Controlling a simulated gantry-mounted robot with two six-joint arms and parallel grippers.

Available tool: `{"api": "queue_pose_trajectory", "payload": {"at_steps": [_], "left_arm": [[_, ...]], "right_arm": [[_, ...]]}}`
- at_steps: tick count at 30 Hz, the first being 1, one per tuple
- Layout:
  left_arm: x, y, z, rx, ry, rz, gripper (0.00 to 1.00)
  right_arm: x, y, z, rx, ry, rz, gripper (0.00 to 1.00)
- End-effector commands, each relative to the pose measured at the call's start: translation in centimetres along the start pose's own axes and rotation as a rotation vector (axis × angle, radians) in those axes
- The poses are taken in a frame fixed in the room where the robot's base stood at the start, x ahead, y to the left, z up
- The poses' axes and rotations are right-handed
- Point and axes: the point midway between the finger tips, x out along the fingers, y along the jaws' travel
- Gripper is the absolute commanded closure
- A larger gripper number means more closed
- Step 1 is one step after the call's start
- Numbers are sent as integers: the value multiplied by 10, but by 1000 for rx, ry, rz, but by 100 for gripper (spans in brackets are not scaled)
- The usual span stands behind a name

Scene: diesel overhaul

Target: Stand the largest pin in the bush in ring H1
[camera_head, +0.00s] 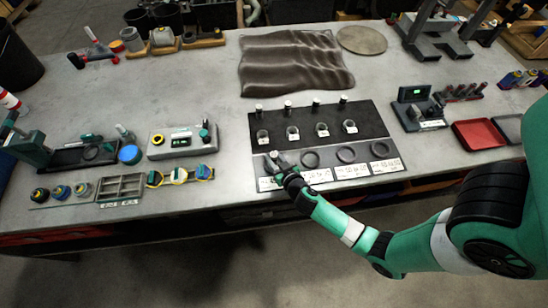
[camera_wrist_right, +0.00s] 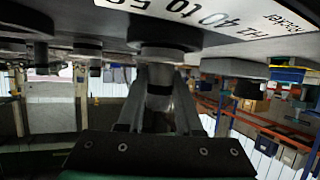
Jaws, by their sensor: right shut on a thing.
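My right gripper (camera_head: 276,163) is over the leftmost ring place of the dark board (camera_head: 255,160) in the head view and hides most of that ring. Its fingers (camera_wrist_right: 160,115) are shut on a grey cylindrical piece (camera_wrist_right: 160,97), close to a dark ring (camera_wrist_right: 162,48) in the wrist view. I cannot tell whether the piece touches or enters the ring, nor surely whether it is the largest pin. Other rings (camera_head: 310,159) lie to the right, above white labels (camera_head: 318,175). Several upright pins (camera_head: 288,107) stand at the board's back. My left gripper is out of view.
A row of tagged metal parts (camera_head: 293,134) stands between the pins and the rings. A gauge stand (camera_head: 415,112) and a red tray (camera_head: 478,134) are right of the board. A dark ribbed mat (camera_head: 290,62) lies behind it. Free table lies left of the board.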

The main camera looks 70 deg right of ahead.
Motion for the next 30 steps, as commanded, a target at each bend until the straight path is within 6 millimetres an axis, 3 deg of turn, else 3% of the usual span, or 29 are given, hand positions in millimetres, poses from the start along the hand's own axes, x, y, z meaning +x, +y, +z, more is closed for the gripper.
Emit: {"api": "queue_pose_trajectory", "payload": {"at_steps": [28,29,30], "left_arm": [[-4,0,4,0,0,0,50],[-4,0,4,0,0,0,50],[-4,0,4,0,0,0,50]], "right_arm": [[1,0,2,0,1,0,100],[1,0,2,0,1,0,60],[1,0,2,0,1,0,53]]}}
